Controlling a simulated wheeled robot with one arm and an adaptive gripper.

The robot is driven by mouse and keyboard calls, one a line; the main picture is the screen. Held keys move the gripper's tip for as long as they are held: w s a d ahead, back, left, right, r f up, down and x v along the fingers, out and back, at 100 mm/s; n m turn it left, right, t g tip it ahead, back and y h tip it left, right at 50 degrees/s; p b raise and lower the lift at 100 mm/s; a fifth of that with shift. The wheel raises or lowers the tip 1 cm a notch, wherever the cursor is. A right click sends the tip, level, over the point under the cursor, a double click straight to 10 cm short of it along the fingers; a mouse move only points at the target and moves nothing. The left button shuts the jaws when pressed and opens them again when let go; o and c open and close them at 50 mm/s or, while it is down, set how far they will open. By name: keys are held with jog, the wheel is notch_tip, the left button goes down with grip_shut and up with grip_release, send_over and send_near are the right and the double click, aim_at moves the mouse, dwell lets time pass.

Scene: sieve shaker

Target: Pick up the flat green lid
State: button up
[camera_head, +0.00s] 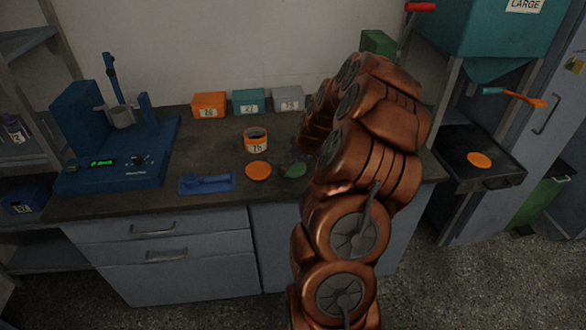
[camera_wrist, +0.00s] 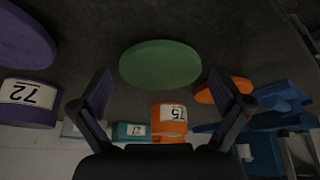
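The flat green lid (camera_head: 296,170) lies on the dark bench top, just right of the orange lid (camera_head: 258,170), partly hidden by my gripper and arm. In the wrist view, the green lid (camera_wrist: 160,66) is a whole green oval just beyond and between my fingertips. My gripper (camera_wrist: 161,78) is open and empty, with one finger on each side of the lid's outline. It does not visibly touch the lid; the exact gap cannot be told. In the head view my gripper is mostly hidden behind my copper arm.
An orange container marked 75 (camera_head: 256,140) stands behind the lids. Orange, teal and grey boxes (camera_head: 248,102) line the wall. A blue scoop on a tray (camera_head: 206,183) and a blue machine (camera_head: 120,160) are left. A purple container marked 72 (camera_wrist: 28,103) and purple lid (camera_wrist: 22,38) show in the wrist view.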

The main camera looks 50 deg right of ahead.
jog(key=c, duration=0.6)
